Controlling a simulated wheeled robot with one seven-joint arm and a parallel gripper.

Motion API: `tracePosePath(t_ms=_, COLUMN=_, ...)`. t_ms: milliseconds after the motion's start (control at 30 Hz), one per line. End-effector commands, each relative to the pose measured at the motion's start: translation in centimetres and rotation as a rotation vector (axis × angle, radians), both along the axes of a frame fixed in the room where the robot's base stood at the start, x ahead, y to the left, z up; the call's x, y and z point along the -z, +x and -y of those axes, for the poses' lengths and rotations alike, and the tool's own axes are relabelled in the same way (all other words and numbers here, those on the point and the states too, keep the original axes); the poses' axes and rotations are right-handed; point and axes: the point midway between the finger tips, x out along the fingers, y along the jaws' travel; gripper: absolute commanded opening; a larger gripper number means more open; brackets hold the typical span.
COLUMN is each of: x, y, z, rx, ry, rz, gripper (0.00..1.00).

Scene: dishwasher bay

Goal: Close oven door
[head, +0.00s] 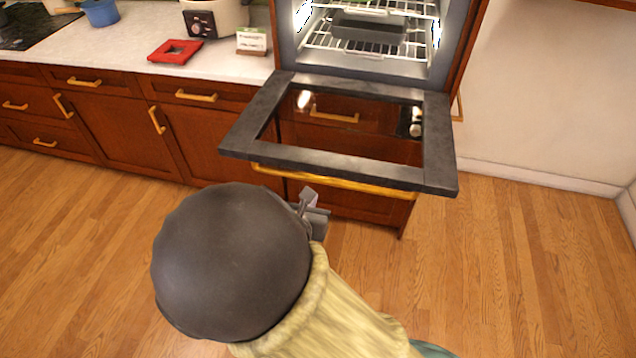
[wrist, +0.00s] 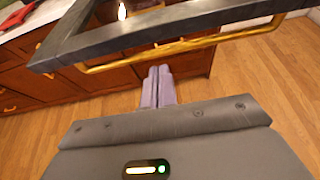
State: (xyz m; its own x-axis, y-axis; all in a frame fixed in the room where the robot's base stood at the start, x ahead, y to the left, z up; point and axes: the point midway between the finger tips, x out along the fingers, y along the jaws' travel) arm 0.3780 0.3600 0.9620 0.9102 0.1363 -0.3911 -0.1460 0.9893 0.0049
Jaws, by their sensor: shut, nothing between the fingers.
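The oven door (head: 300,163) is hinged down, open and roughly level, with a dark frame and a glass pane. Its gold handle (head: 335,181) runs along the front edge. The oven cavity (head: 366,62) behind it is open and lit, with wire racks. In the wrist view the door frame (wrist: 150,32) and the gold handle (wrist: 150,53) cross the top. My gripper (wrist: 158,72) is shut and empty, its fingertips just below the handle in the picture. I cannot tell whether they touch it. In the head view my arm hides most of the gripper (head: 310,200).
Wooden cabinets with gold handles (head: 110,120) stand left of the oven. The counter (head: 130,45) holds a red scale (head: 175,52), a slow cooker (head: 213,18), a small card (head: 251,41) and a blue pot (head: 101,13). Open wooden floor (head: 510,270) lies to the right.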

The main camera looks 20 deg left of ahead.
Motion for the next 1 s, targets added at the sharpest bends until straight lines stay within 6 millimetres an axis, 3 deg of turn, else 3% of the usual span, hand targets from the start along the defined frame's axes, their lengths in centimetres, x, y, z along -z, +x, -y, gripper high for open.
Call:
tracePosePath(t_ms=467, x=0.2, y=0.4, z=-0.5, rx=-0.016, ry=-0.006, rz=0.006, gripper=0.0)
tracePosePath(t_ms=1000, x=3.4, y=7.8, z=-1.6, rx=-0.014, ry=-0.006, rz=0.005, gripper=0.0)
